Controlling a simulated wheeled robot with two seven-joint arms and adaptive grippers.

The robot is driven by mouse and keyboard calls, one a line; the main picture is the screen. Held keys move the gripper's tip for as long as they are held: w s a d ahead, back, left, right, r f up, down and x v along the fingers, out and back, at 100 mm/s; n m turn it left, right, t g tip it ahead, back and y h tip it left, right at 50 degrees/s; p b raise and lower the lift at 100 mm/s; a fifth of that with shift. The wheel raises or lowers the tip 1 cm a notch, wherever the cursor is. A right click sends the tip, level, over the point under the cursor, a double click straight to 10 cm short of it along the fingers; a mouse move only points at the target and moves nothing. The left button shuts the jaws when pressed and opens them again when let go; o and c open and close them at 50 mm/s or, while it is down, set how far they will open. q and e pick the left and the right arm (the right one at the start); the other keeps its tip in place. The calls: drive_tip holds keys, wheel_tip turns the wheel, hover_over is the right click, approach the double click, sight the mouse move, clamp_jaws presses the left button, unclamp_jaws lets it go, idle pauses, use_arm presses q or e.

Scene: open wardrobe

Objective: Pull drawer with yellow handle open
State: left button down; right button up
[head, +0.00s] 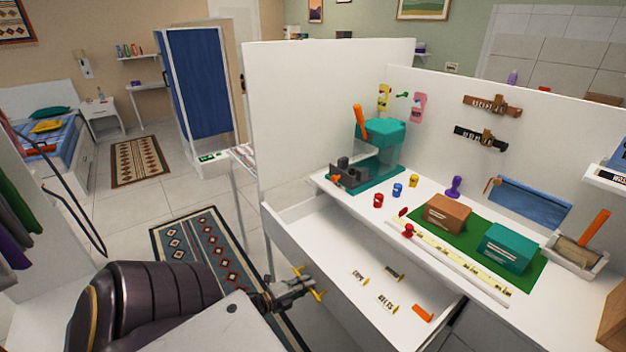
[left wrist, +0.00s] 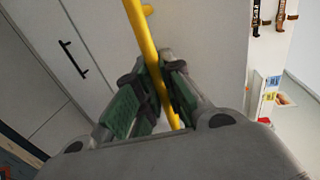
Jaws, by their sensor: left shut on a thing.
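The white drawer (head: 310,222) stands pulled out from under the white worktop, and its inside shows from above. Its yellow handle (head: 318,296) is on the outer front and is mostly covered by my left gripper (head: 292,287). In the left wrist view the yellow handle (left wrist: 143,32) runs as a bar between the green finger pads of my left gripper (left wrist: 157,85), which is shut on it. My right gripper is in neither view.
Small labelled items and an orange piece (head: 423,313) lie in the drawer. The worktop (head: 350,195) holds a teal machine (head: 384,143), a green mat (head: 462,227) with brown and teal boxes, and stamps. A patterned rug (head: 205,255) lies on open floor to the left.

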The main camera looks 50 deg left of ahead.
use_arm(q)
drive_tip(key=shift+s, duration=0.4)
drive_tip(key=c, duration=1.5)
unclamp_jaws()
drive_tip(key=shift+v, duration=6)
drive_tip(key=shift+w+n, duration=0.1)
drive_tip(key=shift+n, duration=0.2)
